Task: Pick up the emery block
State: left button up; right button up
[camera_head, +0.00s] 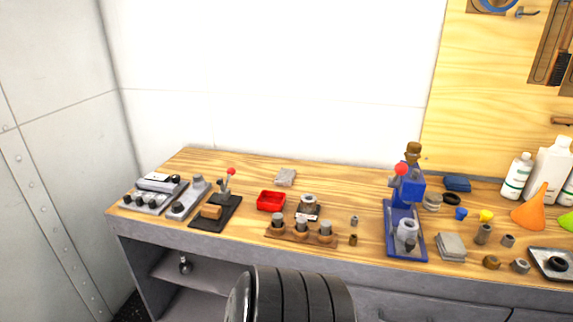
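A small light-grey block (286,177) lies flat near the back of the wooden workbench (345,187), behind the red tray; it may be the emery block. A grey, squarish stack or pad (451,246) lies near the front edge, right of the blue press. A dark blue block (457,183) lies at the back right. I cannot tell for certain which of these is the emery block. Neither of my grippers is in view. A dark ribbed part, which looks like one of my own arm links, rises at the bottom centre.
A red tray (271,201), a wooden holder (288,234) with metal pieces, and a tall blue press (404,215) stand mid-bench. Metal fixtures (154,193) crowd the left. Bottles (517,176) and an orange funnel (531,208) stand right. The bench's back left is clear.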

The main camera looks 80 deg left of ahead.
aim_at(210, 212)
jog(key=u, duration=3.25)
